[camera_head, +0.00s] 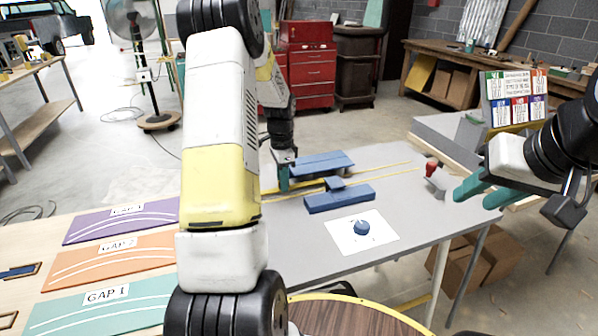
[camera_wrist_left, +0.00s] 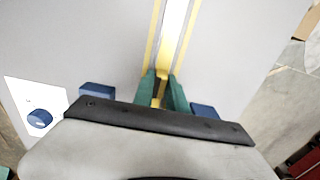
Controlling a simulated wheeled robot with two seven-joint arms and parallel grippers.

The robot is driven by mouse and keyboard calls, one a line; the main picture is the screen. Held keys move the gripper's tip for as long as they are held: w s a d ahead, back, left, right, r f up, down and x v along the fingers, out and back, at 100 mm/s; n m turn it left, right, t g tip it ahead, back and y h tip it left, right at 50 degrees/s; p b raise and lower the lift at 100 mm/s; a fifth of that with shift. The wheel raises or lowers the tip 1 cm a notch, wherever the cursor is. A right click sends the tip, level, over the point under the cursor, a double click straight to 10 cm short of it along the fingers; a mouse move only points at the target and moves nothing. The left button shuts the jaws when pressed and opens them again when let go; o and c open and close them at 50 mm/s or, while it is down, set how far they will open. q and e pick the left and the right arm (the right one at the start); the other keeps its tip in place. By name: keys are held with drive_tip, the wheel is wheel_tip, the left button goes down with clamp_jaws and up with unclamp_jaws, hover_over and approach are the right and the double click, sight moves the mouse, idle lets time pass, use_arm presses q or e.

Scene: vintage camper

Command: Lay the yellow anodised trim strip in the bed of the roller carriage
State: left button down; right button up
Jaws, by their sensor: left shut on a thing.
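My left gripper (camera_head: 284,174) has teal fingers and is low over the grey table, at the left end of the blue blocks. In the left wrist view its fingers (camera_wrist_left: 164,92) are shut on the yellow trim strip (camera_wrist_left: 160,86), which runs away from me, its bright middle between two yellow lines. Blue blocks, apparently parts of the roller carriage, stand at the back (camera_head: 322,163) and front (camera_head: 340,199), with a small blue piece (camera_head: 335,183) between them. I cannot tell whether the strip touches the carriage bed. My right gripper (camera_head: 472,197) is open and empty at the table's right side.
A red-handled tool (camera_head: 433,171) stands near my right gripper. A white sheet with a blue knob (camera_head: 361,227) lies at the table's front. Purple, orange and teal gap panels (camera_head: 110,258) lie on the left bench. The table's back right is mostly clear.

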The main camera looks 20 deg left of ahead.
use_arm(q)
drive_tip(key=shift+f, duration=0.45)
idle(0.3)
drive_tip(key=c, duration=1.3)
unclamp_jaws()
drive_tip(key=shift+o, duration=0.2)
wheel_tip(320, 180, up, 8)
drive_tip(key=shift+f, duration=0.1)
drive_tip(key=s+d+r+n+t, duration=0.2)
drive_tip(key=s+d+r, duration=0.25)
drive_tip(key=r, duration=0.45)
drive_tip(key=s+d+r+n+t, duration=0.1)
drive_tip(key=s+d+r+n, duration=0.1)
drive_tip(key=s, duration=0.5)
drive_tip(key=s+d+r+n+t+h, duration=0.1)
drive_tip(key=s+d+r+n, duration=0.2)
drive_tip(key=s, duration=0.4)
drive_tip(key=s+d+r+n+t+h, duration=0.1)
drive_tip(key=s+d+r+n+t, duration=0.1)
drive_tip(key=s+d, duration=0.3)
drive_tip(key=s+r+n, duration=0.1)
drive_tip(key=s, duration=0.2)
drive_tip(key=shift+r, duration=0.3)
